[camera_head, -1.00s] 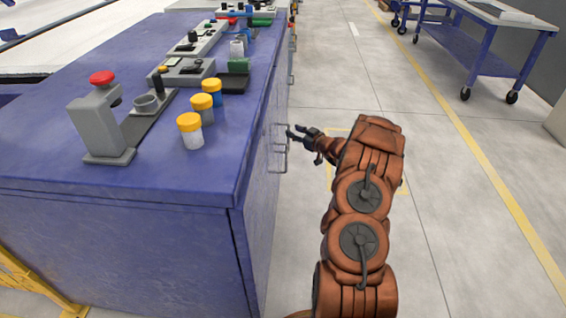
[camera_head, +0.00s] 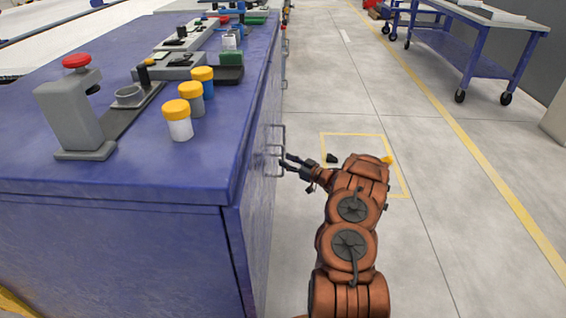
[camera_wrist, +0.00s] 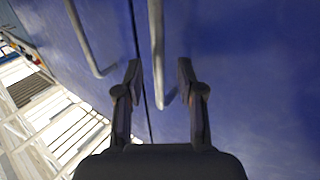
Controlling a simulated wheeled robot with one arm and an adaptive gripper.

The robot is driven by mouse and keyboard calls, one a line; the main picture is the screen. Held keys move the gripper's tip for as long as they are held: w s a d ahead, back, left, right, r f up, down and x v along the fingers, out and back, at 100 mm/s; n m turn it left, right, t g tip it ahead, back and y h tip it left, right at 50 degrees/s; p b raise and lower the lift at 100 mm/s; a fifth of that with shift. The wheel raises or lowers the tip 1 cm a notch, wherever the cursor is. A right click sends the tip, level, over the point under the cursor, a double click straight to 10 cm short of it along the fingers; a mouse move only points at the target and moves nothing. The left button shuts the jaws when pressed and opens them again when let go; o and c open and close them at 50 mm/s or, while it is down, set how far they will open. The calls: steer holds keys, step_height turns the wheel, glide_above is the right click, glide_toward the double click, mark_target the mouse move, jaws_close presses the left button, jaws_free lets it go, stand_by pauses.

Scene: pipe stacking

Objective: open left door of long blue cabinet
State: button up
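The long blue cabinet (camera_head: 120,245) fills the left of the head view, with its door side facing right. Metal bar handles (camera_head: 275,150) stand out from that side. My gripper (camera_head: 285,161) is beside these handles. In the wrist view, my gripper (camera_wrist: 158,72) is open, its two dark fingers on either side of one grey bar handle (camera_wrist: 156,45). I cannot tell whether a finger touches it. A second handle (camera_wrist: 82,38) is to the left, across the dark seam between two blue doors (camera_wrist: 245,90). Both doors look shut.
On the cabinet top are a grey device with a red button (camera_head: 75,105), yellow-capped jars (camera_head: 178,120) and several fixtures. A blue wheeled table (camera_head: 470,50) stands at the upper right. The grey floor right of my arm is clear, with yellow lines.

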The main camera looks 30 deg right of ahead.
steer(key=shift+x, duration=1.2)
jaws_close()
